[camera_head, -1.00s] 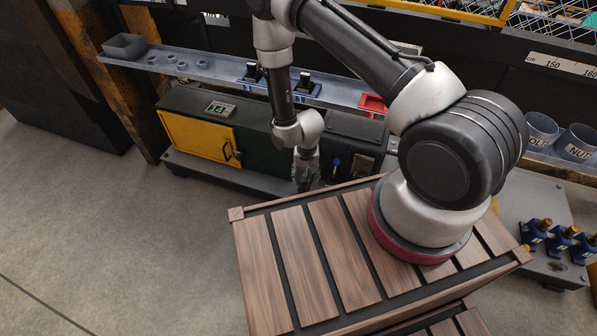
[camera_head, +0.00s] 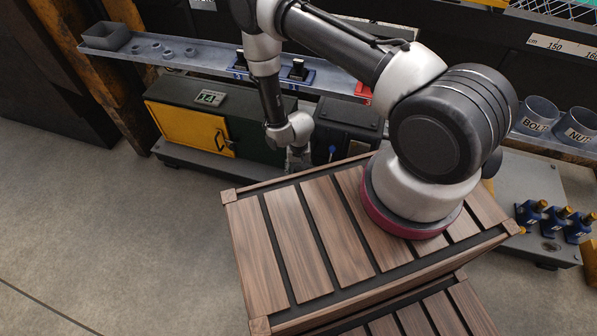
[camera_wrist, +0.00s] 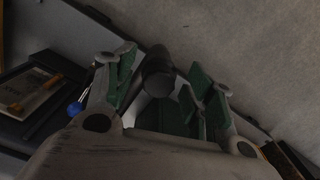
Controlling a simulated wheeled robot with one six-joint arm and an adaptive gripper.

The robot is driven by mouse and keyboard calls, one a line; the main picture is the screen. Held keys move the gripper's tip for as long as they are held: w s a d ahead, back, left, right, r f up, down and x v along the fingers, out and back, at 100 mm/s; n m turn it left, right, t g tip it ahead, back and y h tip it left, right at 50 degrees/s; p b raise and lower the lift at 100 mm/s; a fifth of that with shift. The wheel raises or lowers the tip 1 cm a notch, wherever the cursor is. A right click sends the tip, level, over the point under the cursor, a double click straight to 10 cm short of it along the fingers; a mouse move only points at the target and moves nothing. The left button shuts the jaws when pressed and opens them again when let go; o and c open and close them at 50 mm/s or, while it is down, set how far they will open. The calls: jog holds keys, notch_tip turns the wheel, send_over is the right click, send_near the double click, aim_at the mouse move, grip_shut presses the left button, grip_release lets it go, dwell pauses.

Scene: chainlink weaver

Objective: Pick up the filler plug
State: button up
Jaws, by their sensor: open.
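A dark, short cylindrical piece (camera_wrist: 158,72) shows between the fingers in the wrist view. It looks like the filler plug, but the picture is too dark to be sure. My gripper (camera_wrist: 166,66) is open, with green-padded fingers on either side of the piece. I cannot tell whether they touch it. In the head view my gripper (camera_head: 297,158) is low beside the dark machine, partly hidden behind the slatted wooden box under my arm. The plug cannot be made out there.
A green machine with a yellow door (camera_head: 190,138) stands left of the gripper, beside a black unit (camera_head: 345,122). A grey shelf (camera_head: 205,66) runs above them. Bolt and nut cups (camera_head: 537,117) stand at right. The floor (camera_head: 100,220) at left is clear.

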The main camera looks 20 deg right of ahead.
jog(key=c, duration=1.1)
jog(key=shift+r, duration=0.1)
